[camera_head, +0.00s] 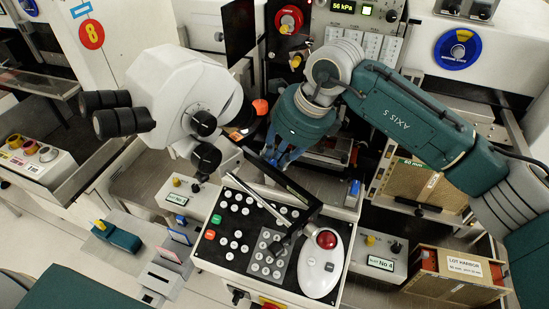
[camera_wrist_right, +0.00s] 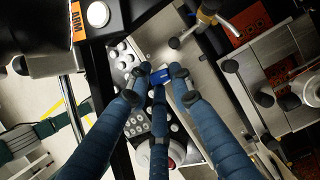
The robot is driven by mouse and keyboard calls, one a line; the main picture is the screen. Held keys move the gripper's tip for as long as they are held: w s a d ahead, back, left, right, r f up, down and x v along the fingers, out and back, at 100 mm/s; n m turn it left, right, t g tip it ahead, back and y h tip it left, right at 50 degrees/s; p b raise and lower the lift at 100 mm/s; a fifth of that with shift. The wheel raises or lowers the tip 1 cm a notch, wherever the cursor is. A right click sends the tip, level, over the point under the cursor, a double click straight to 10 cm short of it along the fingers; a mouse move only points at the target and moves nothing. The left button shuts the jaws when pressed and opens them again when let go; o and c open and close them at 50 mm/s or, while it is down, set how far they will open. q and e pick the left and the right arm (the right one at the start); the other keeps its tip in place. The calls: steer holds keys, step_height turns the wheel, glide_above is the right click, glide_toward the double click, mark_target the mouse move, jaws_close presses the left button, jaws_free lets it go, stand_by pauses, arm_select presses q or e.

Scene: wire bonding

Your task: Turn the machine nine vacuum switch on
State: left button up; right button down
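My right gripper (camera_head: 285,158) hangs from the teal right arm, fingers down, over the machine just behind the black control panel. In the right wrist view its blue fingers (camera_wrist_right: 160,76) reach forward with their tips close together but apart. A small blue piece shows between or behind the tips; I cannot tell whether they touch it. The vacuum panel (camera_head: 375,22) with a lit "56 kPa" display stands at the top, with a black knob at its right. I cannot make out a number nine or which control is its vacuum switch. My left gripper is not in view.
A white microscope (camera_head: 185,95) stands left of the gripper. The button panel (camera_head: 250,240) with a red trackball (camera_head: 326,239) is in front. A box marked "No 4" (camera_head: 380,262) and a "LOT HARBOUR" crate (camera_head: 460,272) stand at right. A large red knob (camera_head: 288,19) is above.

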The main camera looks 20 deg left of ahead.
steer(key=c, duration=1.7)
jaws_free()
steer(key=shift+w+a+r, duration=0.1)
steer(key=shift+a+r, duration=0.05)
steer(key=shift+r, duration=0.15)
steer(key=shift+o, duration=0.7)
steer(key=shift+f, duration=0.15)
steer(key=v, duration=1.2)
